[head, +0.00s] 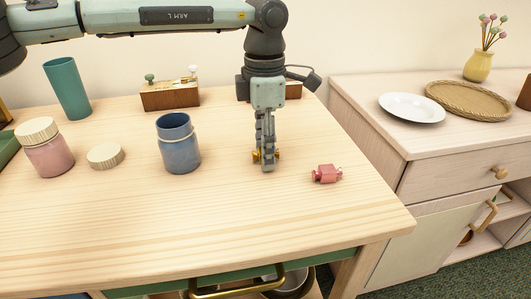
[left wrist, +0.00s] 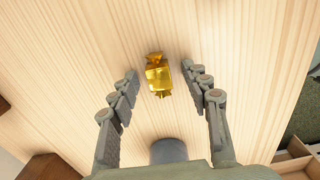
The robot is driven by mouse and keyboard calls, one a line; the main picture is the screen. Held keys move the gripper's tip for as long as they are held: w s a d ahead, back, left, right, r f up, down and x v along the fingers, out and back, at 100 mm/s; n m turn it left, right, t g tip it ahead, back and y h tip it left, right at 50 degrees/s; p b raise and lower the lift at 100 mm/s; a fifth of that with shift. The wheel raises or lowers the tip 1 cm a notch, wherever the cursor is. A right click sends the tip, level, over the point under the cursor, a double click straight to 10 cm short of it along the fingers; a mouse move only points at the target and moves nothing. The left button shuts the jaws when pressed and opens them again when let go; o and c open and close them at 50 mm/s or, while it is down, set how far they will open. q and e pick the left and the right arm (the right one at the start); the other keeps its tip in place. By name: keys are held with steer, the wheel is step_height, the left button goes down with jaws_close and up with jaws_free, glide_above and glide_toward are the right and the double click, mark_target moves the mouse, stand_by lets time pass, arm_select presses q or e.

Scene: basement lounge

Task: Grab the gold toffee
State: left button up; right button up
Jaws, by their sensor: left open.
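The gold toffee (left wrist: 158,75) lies on the wooden table, seen whole in the left wrist view between and just ahead of my open fingers. My left gripper (left wrist: 159,82) is open, with one finger on each side of the toffee and nothing held. In the head view my left gripper (head: 265,166) points down at the table, and it hides most of the gold toffee (head: 276,156), of which small gold bits show beside the fingers. My right gripper is in neither view.
A pink wrapped toffee (head: 326,174) lies right of my left gripper. A blue open jar (head: 178,146) stands to its left, with a wooden lid (head: 105,156) and a lidded pink jar (head: 45,150) farther left. The front of the table (head: 200,225) is clear.

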arm_select(q)
steer(key=shift+c, duration=0.3)
steer(key=c, duration=0.9)
steer(key=shift+r, duration=0.1)
